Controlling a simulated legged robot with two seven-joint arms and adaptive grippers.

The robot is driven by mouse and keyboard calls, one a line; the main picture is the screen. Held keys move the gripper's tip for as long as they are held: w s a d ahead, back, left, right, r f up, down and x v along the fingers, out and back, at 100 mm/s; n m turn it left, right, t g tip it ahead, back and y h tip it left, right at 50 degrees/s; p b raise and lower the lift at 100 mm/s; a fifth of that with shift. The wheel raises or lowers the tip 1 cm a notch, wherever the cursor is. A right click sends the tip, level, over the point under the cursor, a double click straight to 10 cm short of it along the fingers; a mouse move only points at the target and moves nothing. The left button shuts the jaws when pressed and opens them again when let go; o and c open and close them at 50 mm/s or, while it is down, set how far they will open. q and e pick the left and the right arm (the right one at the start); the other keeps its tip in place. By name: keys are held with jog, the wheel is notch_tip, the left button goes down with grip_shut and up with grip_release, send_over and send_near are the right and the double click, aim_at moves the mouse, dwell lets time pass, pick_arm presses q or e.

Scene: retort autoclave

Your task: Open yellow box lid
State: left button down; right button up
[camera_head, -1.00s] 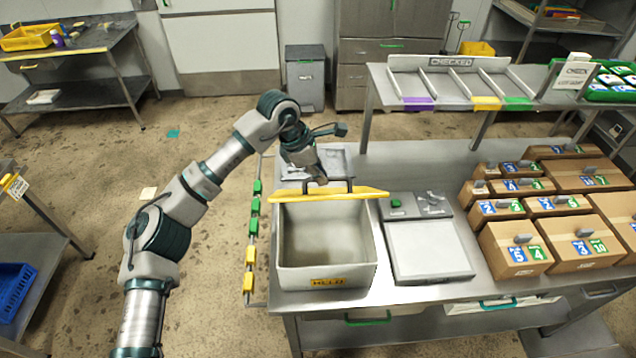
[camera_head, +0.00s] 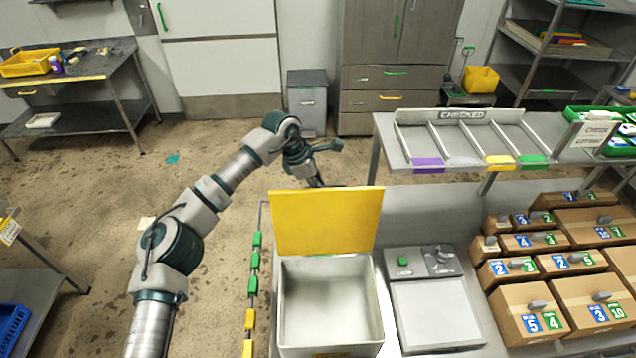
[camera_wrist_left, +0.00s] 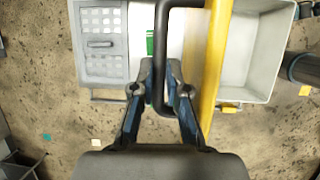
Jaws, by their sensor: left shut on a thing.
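The yellow lid (camera_head: 327,221) stands raised at the back edge of the pale box (camera_head: 333,303), its broad yellow face toward me in the head view. The box is open at the top and looks empty inside. In the left wrist view the lid (camera_wrist_left: 213,72) shows nearly edge-on, with the box (camera_wrist_left: 254,50) to its right. My left gripper (camera_wrist_left: 162,78) is shut on the lid's dark handle (camera_wrist_left: 160,45). In the head view its fingers are hidden behind the lid. My right gripper is not in view.
A scale (camera_head: 436,312) stands right of the box. Several cardboard boxes (camera_head: 525,312) with dark handles fill the table's right side. A divided shelf marked CHECKED (camera_head: 462,140) rises behind. A rail with green and yellow blocks (camera_head: 252,287) runs along the table's left side.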

pick_arm(q)
jog(key=shift+w+f, duration=0.5)
jog(key=shift+f, duration=0.05)
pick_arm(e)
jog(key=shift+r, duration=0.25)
pick_arm(q)
jog(key=c, duration=1.2)
grip_release()
jog(key=shift+w+d+r, duration=0.1)
jog(key=shift+d, duration=0.1)
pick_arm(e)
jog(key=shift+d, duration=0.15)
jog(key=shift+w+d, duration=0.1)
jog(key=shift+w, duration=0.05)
pick_arm(q)
jog(key=v, duration=1.2)
jog(key=shift+w+d, duration=0.15)
